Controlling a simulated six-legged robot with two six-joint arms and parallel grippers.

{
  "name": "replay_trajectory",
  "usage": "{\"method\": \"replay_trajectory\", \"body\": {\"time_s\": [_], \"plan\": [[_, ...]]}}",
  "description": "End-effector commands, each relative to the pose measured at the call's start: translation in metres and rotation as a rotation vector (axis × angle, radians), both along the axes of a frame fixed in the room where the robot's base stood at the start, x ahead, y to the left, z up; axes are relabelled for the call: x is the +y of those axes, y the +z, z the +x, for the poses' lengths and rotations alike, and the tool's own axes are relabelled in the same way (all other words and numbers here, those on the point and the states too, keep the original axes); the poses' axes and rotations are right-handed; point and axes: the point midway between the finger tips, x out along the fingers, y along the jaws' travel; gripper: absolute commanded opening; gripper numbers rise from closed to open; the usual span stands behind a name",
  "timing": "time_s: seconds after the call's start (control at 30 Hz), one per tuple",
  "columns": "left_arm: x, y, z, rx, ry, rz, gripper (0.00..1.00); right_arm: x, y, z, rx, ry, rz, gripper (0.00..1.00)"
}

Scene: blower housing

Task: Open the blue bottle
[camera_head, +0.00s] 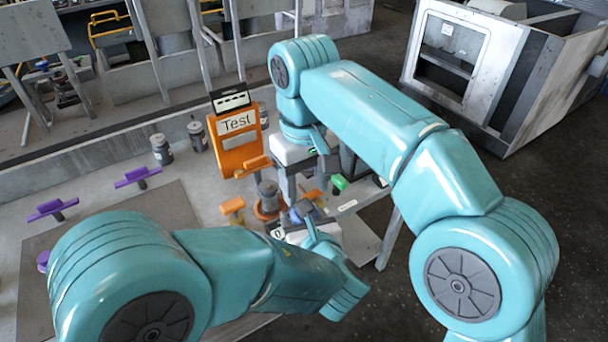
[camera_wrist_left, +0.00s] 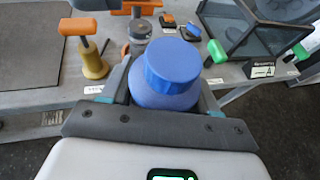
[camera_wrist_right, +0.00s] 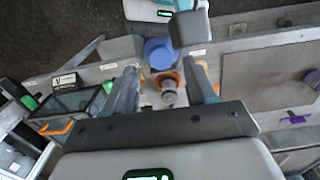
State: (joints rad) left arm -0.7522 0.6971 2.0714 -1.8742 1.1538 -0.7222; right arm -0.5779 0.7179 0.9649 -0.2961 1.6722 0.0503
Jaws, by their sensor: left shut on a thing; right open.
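The blue bottle (camera_wrist_left: 165,97) stands between the fingers of my left gripper (camera_wrist_left: 163,88), which is shut on its body. Its wide round blue cap (camera_wrist_left: 172,65) sits on top. The bottle shows small and partly hidden in the head view (camera_head: 303,210), beside my left gripper at the table's front edge. It also shows in the right wrist view (camera_wrist_right: 160,53). My right gripper (camera_wrist_right: 163,85) is open and empty, pointing down above the table. The bottle lies just past its fingertips in that view, apart from them.
A grey cylinder on an orange base (camera_head: 268,197) stands close left of the bottle. An orange "Test" stand (camera_head: 237,138), an orange-handled tool (camera_wrist_left: 92,55) and a dark clear-walled box (camera_wrist_left: 250,30) are nearby. Purple-handled tools (camera_head: 137,176) stand farther left.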

Motion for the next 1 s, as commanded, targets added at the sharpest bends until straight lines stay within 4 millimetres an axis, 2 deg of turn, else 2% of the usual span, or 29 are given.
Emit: {"method": "replay_trajectory", "body": {"time_s": [0.1,0.3,0.4,0.5,0.67,1.0], "plan": [[0.000,0.001,0.000,-0.001,0.000,-0.001,0.00,-0.004,0.010,-0.001,0.002,-0.255,-0.007,0.56],[0.000,0.001,0.000,-0.001,0.000,-0.001,0.00,-0.005,0.029,0.000,-0.006,-0.648,-0.010,0.56],[0.000,0.001,0.000,-0.001,0.000,-0.001,0.00,-0.004,0.037,0.001,-0.012,-0.763,-0.004,0.56],[0.000,0.000,0.000,-0.001,0.000,-0.001,0.00,0.000,0.039,0.004,-0.020,-0.777,0.008,0.56],[0.000,0.000,0.000,-0.001,0.000,-0.001,0.00,0.002,0.024,0.003,-0.018,-0.769,0.002,0.56],[0.000,0.000,0.000,-0.001,0.000,-0.001,0.00,0.002,-0.027,0.003,-0.019,-0.768,0.004,0.56]]}}
